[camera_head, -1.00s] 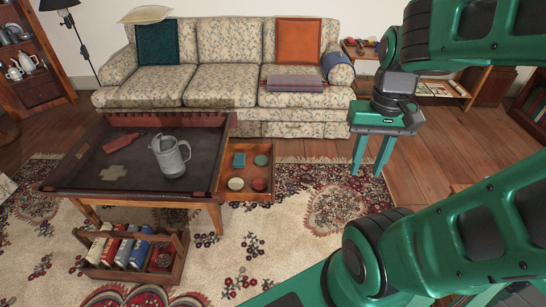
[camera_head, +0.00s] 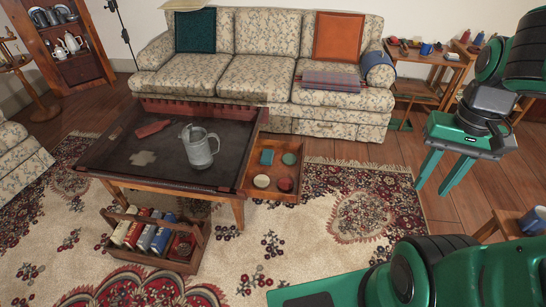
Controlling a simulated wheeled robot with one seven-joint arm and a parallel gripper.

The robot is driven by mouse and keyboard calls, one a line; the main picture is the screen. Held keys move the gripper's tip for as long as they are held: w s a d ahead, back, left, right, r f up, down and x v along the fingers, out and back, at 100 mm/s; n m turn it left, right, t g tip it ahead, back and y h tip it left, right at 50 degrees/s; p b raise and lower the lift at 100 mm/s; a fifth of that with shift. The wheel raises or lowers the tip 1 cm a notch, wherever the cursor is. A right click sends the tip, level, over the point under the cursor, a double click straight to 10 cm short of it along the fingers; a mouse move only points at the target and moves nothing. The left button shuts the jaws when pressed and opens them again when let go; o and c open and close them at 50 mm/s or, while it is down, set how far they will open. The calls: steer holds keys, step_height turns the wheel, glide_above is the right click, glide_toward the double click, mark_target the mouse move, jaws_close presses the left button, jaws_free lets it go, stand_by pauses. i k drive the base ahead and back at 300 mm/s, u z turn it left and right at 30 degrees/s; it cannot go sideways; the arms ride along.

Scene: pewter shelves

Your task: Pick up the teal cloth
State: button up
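A small teal square (camera_head: 267,157), which looks like a folded cloth, lies in the open drawer (camera_head: 252,189) at the right end of the coffee table. Round items lie beside it in the drawer. My gripper (camera_head: 433,188) is at the right of the view, to the right of the drawer and well apart from it. Its two green fingers point down with a gap between them, and nothing shows between them.
The dark-topped coffee table (camera_head: 120,160) holds a grey metal pitcher (camera_head: 199,150) and a red object (camera_head: 154,128). A wooden caddy (camera_head: 190,262) with books stands on the rug in front. A floral sofa (camera_head: 250,77) stands behind. Rug right of the drawer is clear.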

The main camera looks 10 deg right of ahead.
mark_target(267, 155)
steer(key=i, duration=1.6)
steer(key=u, duration=0.1)
